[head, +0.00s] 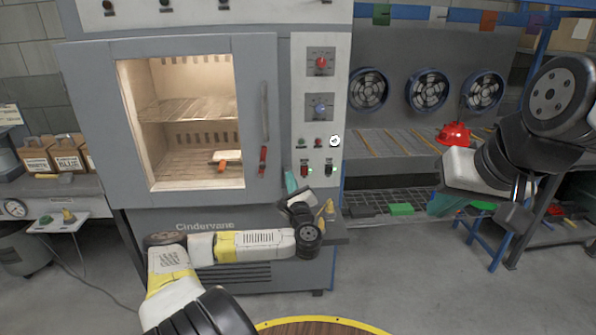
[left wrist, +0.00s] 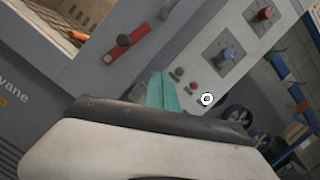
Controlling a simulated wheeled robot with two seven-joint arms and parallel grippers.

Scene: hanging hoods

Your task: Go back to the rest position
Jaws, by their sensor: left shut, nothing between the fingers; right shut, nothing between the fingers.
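My left gripper (head: 291,183), with teal fingertips, is in front of the oven's control panel in the head view, beside the lower right of the oven door. In the left wrist view its teal fingers (left wrist: 162,92) are together with nothing between them. My right gripper (head: 445,204) is at the right of the head view, in front of the fan bench, its teal fingers shut and empty. My right arm reaches in from the right edge, and my left arm comes up from the bottom.
A grey oven (head: 80,120) with a lit window and a closed-looking door stands ahead. Its control panel (head: 320,100) has knobs and switches. A fan bench (head: 400,140) with a red dome (head: 453,134) is to the right. A small table (head: 58,222) is at left.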

